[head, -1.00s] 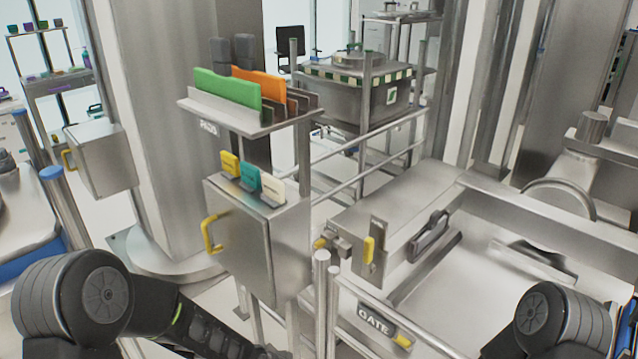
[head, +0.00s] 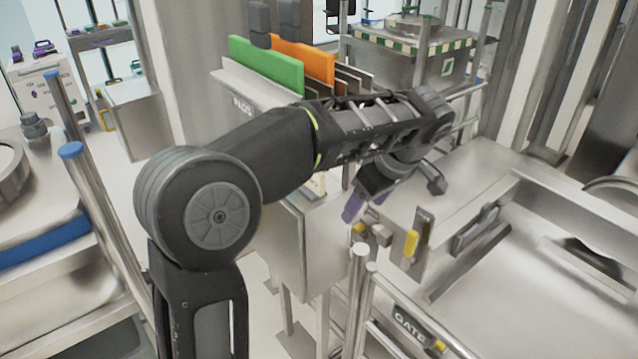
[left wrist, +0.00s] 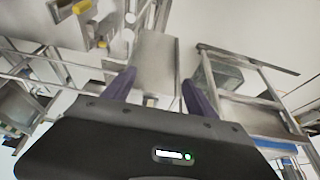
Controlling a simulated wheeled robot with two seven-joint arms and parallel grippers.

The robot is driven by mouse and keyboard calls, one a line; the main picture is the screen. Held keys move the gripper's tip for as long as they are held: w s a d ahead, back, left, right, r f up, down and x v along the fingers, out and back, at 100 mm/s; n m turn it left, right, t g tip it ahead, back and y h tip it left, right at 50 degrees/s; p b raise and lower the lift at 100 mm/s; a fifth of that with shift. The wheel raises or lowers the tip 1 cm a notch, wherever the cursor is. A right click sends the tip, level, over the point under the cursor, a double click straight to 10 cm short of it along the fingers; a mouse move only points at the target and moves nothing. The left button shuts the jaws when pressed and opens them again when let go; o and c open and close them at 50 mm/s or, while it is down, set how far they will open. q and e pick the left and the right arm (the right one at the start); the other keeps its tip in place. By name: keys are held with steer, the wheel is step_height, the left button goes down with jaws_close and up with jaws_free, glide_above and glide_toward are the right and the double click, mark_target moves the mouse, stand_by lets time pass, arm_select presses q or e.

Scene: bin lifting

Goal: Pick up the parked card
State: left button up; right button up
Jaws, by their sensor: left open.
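Small cards on top of the metal box (head: 305,245) are mostly hidden behind my left arm. Only a cream edge (head: 319,184) shows below the forearm. I cannot tell which card is the parked one. My left gripper (head: 364,203) has purple fingertips and points down, right of the box and above the latch by the gate. In the left wrist view the gripper (left wrist: 160,92) is open, with nothing between its fingers. A yellow piece (head: 411,243) stands on an upright metal plate right of the gripper. My right gripper is out of view.
A rack marked PADS (head: 245,105) holds a green panel (head: 265,65) and an orange panel (head: 303,60) close behind my left arm. Gate posts (head: 357,290) and a GATE sign (head: 410,328) stand in front. A metal trough (head: 500,285) lies to the right.

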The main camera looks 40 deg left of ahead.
arm_select(q)
steer(key=shift+w, duration=0.1)
steer(key=p, duration=0.4)
glide_toward(323, 186)
step_height(323, 186, down, 5)
steer(key=shift+w+a+f, duration=0.15)
steer(key=shift+a, duration=0.4)
steer(key=shift+w+a, duration=0.1)
steer(key=shift+a, duration=0.45)
steer(key=p+x, duration=0.1)
steer(key=x, duration=0.4)
